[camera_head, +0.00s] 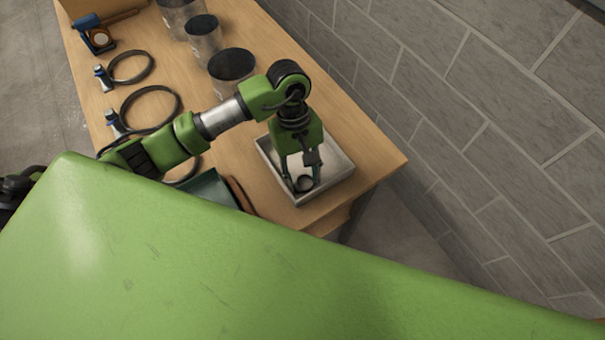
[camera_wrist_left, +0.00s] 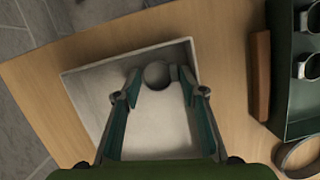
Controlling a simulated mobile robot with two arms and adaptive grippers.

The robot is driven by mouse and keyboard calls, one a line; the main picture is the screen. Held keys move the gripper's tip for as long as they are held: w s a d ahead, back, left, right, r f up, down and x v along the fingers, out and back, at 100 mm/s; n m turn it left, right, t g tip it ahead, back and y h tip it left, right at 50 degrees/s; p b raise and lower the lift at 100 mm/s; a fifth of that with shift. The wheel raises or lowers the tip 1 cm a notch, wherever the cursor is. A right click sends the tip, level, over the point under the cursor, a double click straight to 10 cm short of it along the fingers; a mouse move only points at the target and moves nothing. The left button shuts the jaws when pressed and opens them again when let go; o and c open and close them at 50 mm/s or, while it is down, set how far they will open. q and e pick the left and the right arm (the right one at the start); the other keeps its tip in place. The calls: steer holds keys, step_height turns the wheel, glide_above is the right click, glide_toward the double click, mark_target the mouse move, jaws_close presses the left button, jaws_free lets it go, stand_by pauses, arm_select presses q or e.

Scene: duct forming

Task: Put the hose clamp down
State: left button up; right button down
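The hose clamp (camera_head: 305,184) is a small metal ring low inside a shallow grey tray (camera_head: 341,167). In the left wrist view the clamp (camera_wrist_left: 158,74) spans the space between the fingertips, near the tray's far wall. My left gripper (camera_head: 301,181) points down into the tray. Its fingers (camera_wrist_left: 162,82) are apart by about the clamp's width and appear shut on it. I cannot tell whether the clamp touches the tray floor. My right gripper is not in view.
A green bin (camera_wrist_left: 281,108) with several ring clamps stands beside the tray, with a brown strip (camera_wrist_left: 260,75) between. Dark-topped cylinders (camera_head: 232,67), larger black rings (camera_head: 151,107) and a blue tool (camera_head: 95,34) lie farther back. A block wall (camera_head: 450,110) borders the bench.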

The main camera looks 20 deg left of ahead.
arm_select(q)
steer(key=shift+r, duration=0.2)
steer(key=shift+w+a+r, duration=0.1)
steer(key=shift+r, duration=0.1)
steer(key=b+v, duration=0.4)
steer(key=v, duration=0.7)
steer(key=shift+r, duration=0.3)
